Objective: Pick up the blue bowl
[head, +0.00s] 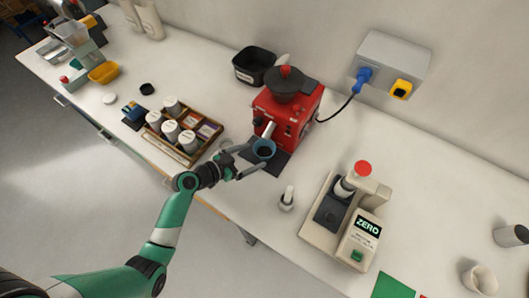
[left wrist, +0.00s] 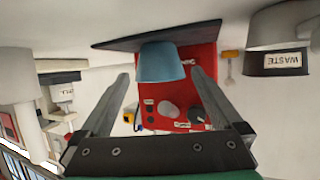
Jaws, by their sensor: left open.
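The blue bowl (head: 264,148) stands on a dark mat (head: 278,163) at the front of the red machine (head: 293,116), under its spout. It holds something dark. My left gripper (head: 254,160) is open, with its fingers reaching toward the bowl from the left. In the left wrist view the bowl (left wrist: 161,63) appears upside down between the two open fingers (left wrist: 160,78), with a gap on each side. I cannot tell whether either finger touches it. My right gripper is not in view.
A wooden tray of white-lidded jars (head: 177,146) stands left of my gripper. A black bin marked WASTE (head: 254,66) is behind it. The front counter stretch is clear.

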